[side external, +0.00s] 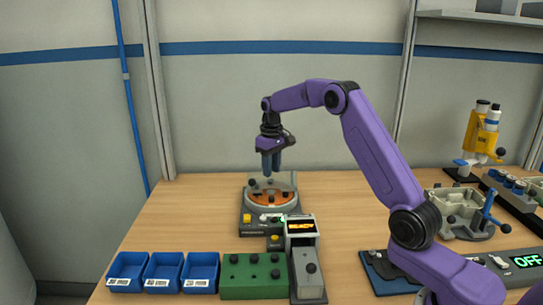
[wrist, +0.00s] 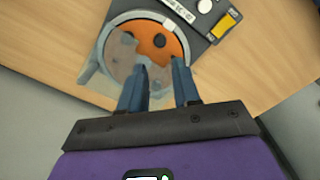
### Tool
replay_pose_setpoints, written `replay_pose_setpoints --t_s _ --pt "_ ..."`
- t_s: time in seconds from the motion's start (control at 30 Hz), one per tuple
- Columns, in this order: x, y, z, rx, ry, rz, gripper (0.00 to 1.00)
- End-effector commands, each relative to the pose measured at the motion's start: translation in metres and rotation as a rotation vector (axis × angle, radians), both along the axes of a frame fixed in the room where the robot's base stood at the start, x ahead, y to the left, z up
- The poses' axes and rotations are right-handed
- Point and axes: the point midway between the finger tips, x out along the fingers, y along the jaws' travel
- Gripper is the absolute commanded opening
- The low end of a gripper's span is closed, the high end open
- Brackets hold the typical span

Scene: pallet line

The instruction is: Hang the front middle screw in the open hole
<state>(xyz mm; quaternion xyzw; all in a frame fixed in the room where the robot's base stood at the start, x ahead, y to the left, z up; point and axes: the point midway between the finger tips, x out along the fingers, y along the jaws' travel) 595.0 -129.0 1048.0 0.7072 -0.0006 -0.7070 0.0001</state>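My gripper (side external: 271,168) points down above a round station (side external: 246,207) with an orange disc (side external: 262,199). Its two blue fingers are apart with nothing visible between them; the gap also shows in the wrist view (wrist: 160,66). The orange disc (wrist: 172,28) carries dark round spots (wrist: 159,41), and I cannot tell which are screws and which are holes. A clear, greyish cover partly veils the disc. A green block (side external: 232,288) with several black knobs or screw heads stands at the front, well below and apart from my gripper.
Blue bins (side external: 163,284) stand left of the green block. The table's left middle is clear.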

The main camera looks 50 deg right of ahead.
Motion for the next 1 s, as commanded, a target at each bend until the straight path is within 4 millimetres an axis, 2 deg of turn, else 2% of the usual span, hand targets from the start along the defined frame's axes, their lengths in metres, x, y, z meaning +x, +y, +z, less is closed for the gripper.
replay_pose_setpoints --t_s 0.03,0.2,0.33,0.57,0.67,0.77,0.87,1.0 --pt "0.001 0.000 0.010 -0.001 -0.005 0.000 0.32" --pt "0.001 0.000 0.033 0.000 -0.002 0.000 0.32" --pt "0.000 0.000 0.041 0.000 -0.001 0.000 0.32" --pt "-0.001 0.006 0.045 0.000 0.000 0.012 0.32" --pt "-0.006 0.026 0.049 0.000 -0.001 0.052 0.32" --pt "-0.018 0.058 0.055 0.000 -0.004 0.118 0.32" --pt "-0.037 0.095 0.060 0.000 -0.006 0.200 0.32" --pt "-0.074 0.139 0.065 0.001 -0.009 0.311 0.32"
